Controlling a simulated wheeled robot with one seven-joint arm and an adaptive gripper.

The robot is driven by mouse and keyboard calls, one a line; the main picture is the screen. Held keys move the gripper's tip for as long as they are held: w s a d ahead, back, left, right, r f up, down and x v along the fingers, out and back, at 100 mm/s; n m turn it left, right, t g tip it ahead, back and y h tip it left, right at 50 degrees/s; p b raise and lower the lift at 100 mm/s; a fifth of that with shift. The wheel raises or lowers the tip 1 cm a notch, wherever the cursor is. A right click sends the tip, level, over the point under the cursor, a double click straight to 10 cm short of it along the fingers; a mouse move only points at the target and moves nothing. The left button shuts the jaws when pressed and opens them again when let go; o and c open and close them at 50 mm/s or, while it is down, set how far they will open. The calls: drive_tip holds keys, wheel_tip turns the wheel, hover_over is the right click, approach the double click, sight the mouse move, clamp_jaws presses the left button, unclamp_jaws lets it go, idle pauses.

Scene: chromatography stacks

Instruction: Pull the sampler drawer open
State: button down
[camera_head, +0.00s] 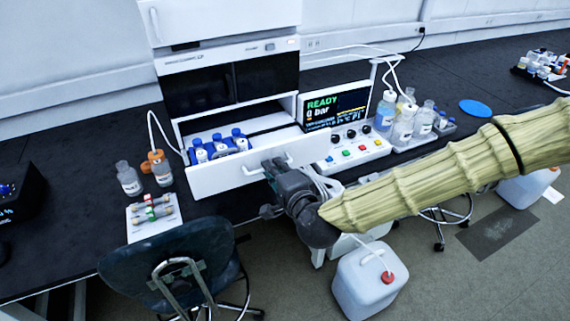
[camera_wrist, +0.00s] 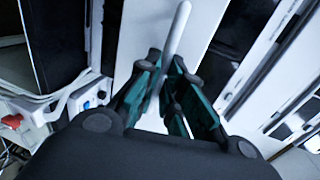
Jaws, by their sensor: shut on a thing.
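The white sampler drawer (camera_head: 222,178) is part of the chromatography stack and stands pulled out toward the front. A tray of blue-capped bottles (camera_head: 217,146) shows inside it. My gripper (camera_head: 272,168) is at the drawer's front, at the right part of its handle (camera_head: 252,171). In the wrist view, my gripper's fingers (camera_wrist: 170,95) are shut on the light bar of the handle (camera_wrist: 178,40). The drawer front (camera_wrist: 135,35) fills the area behind the bar. My gripper hides the right end of the handle in the head view.
A control box with buttons (camera_head: 350,148) and a screen (camera_head: 336,106) stand right of the drawer. Bottles (camera_head: 130,178) and a small vial rack (camera_head: 152,214) stand at left. A chair (camera_head: 175,260) is in front of the bench, and a white jug (camera_head: 368,280) is on the floor.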

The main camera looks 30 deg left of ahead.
drive_tip(key=shift+s+d, duration=0.1)
drive_tip(key=c, duration=1.6)
unclamp_jaws()
drive_tip(key=shift+o, duration=0.2)
drive_tip(key=v, duration=1.2)
drive_tip(key=shift+f, duration=0.15)
